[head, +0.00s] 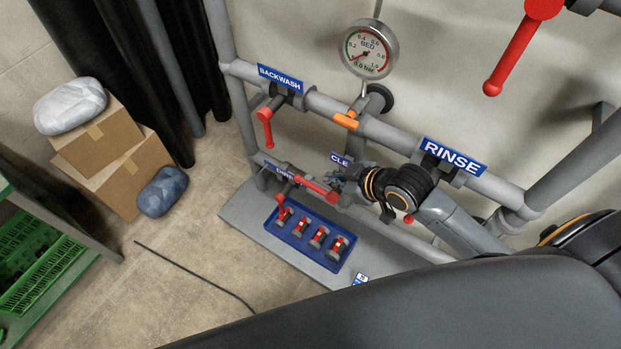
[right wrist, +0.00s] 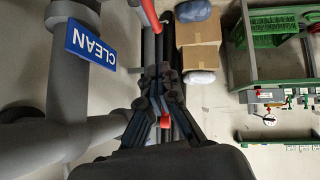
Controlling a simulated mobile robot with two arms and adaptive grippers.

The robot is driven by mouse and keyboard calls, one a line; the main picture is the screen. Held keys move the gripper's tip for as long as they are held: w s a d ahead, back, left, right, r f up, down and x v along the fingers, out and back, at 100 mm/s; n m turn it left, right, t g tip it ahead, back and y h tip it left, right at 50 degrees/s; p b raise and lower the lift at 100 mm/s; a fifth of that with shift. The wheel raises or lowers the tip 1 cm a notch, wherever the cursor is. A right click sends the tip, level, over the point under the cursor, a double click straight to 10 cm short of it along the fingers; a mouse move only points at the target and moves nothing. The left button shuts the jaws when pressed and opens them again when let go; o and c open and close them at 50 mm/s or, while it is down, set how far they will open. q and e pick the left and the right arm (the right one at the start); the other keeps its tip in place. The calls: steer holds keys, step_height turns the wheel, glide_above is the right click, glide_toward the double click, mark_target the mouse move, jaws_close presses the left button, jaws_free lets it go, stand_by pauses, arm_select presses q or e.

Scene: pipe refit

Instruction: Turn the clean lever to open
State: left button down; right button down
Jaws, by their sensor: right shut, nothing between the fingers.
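The blue CLEAN sign (head: 340,160) is partly hidden by my right gripper in the head view; it shows whole in the right wrist view (right wrist: 90,46). A red lever (head: 316,188) lies along the lower pipe between the DIRTY sign and the gripper; I cannot tell which valve it belongs to. A red bar also shows at the top of the right wrist view (right wrist: 150,14). My right gripper (head: 345,182) is shut and empty, close to the lever's right end; contact cannot be told. A small red piece (right wrist: 165,121) shows between its finger links. My left gripper is not in view.
A blue tray (head: 330,262) with several red-handled valves stands on the grey base below. The BACKWASH lever (head: 265,128) hangs down. The RINSE sign (head: 453,156) is above my right wrist. The gauge (head: 368,48) is above the upper pipe. Boxes (head: 100,140) stand at left.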

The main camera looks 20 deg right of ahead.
glide_above(305, 181)
steer(key=s, duration=0.3)
step_height(305, 181, down, 7)
steer(key=f, duration=0.1)
steer(key=d+f, duration=0.1)
steer(key=shift+f, duration=0.35)
steer(key=shift+w+d+f, duration=0.15)
steer(key=shift+f, duration=0.45)
steer(key=shift+p, duration=0.3)
